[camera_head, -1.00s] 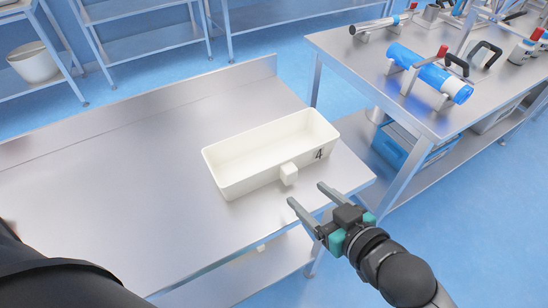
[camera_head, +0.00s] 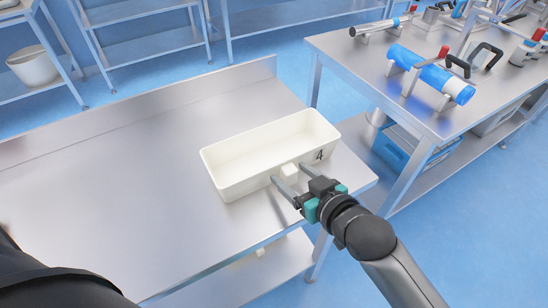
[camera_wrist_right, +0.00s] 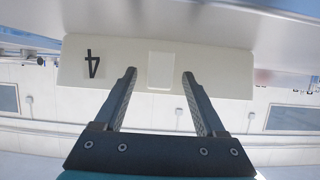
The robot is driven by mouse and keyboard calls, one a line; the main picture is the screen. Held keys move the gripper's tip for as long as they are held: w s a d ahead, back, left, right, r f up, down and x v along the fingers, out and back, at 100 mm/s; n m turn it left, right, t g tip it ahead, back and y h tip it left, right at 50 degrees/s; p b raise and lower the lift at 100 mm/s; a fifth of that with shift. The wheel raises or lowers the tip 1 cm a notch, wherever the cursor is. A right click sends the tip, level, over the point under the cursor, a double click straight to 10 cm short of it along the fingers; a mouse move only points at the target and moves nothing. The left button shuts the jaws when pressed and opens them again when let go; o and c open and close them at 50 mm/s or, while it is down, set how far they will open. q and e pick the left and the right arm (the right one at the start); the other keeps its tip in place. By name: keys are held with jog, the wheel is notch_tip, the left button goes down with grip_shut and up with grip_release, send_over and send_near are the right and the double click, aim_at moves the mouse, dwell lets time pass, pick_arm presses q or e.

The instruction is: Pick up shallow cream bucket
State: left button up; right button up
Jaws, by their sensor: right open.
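The shallow cream bucket (camera_head: 235,185) is a long, empty, open-topped box marked "4", resting upright on the steel table near its right corner. A small block-shaped handle (camera_head: 289,171) sticks out from its front wall. My right gripper (camera_head: 291,174) is open, its two fingers on either side of the handle. In the right wrist view the handle (camera_wrist_right: 161,70) lies between the open fingertips (camera_wrist_right: 159,75), with gaps to both fingers. The bucket's front wall (camera_wrist_right: 120,60) fills the upper part of that view. My left gripper is not in view.
The steel table (camera_head: 110,190) is bare left of the bucket, with a raised edge at the back. Shelves stand at the back.

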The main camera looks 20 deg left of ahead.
grip_shut()
dwell(0.4)
jog(key=shift+r, duration=0.1)
